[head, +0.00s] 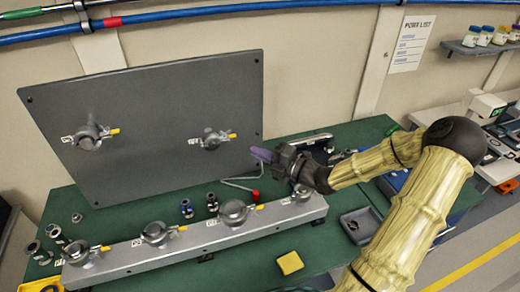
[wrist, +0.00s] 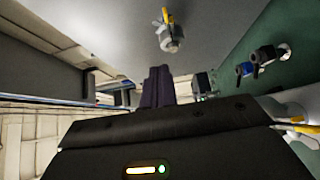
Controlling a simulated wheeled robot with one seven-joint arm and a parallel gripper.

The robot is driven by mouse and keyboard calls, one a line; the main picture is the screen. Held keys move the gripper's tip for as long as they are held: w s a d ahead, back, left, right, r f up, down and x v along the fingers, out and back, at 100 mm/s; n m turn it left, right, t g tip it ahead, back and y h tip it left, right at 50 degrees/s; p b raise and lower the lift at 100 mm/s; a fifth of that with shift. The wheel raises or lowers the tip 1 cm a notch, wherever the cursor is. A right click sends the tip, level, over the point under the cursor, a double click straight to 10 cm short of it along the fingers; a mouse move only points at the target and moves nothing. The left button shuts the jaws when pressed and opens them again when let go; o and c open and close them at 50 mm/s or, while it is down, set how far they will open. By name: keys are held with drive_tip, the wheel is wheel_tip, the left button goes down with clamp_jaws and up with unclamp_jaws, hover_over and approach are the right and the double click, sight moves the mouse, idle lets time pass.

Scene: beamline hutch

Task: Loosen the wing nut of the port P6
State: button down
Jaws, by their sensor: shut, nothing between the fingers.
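The grey upright panel (head: 150,90) carries two clamped ports, a left port (head: 88,137) and a right port (head: 210,140). Each has a yellow-tipped wing nut and a small white label too small to read, so I cannot tell which is P6. More clamped ports with yellow tips sit on the grey rail (head: 195,240) in front. My gripper (head: 260,154) is shut and empty, its purple fingers pointing left, right of the right panel port and apart from it. In the wrist view the shut fingers (wrist: 160,86) show below a panel port with a yellow tip (wrist: 170,37).
The green bench (head: 300,235) holds loose fittings (head: 187,208), a red-ended bent tool (head: 240,187), a yellow block (head: 290,263) and a dark tray (head: 361,225). My forearm passes over the bench's right side. Blue pipes (head: 200,12) run along the wall above.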

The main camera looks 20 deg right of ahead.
sight(226, 133)
drive_tip(key=p+x, duration=0.1)
drive_tip(key=x, duration=0.2)
drive_tip(key=w+d+p+x, duration=0.1)
drive_tip(key=x, duration=0.3)
drive_tip(key=d+p+x, duration=0.1)
drive_tip(key=x, duration=0.2)
drive_tip(key=shift+w+a, duration=0.2)
drive_tip(key=shift+w, duration=0.35)
drive_tip(key=shift+d, duration=0.25)
drive_tip(key=shift+a, duration=0.1)
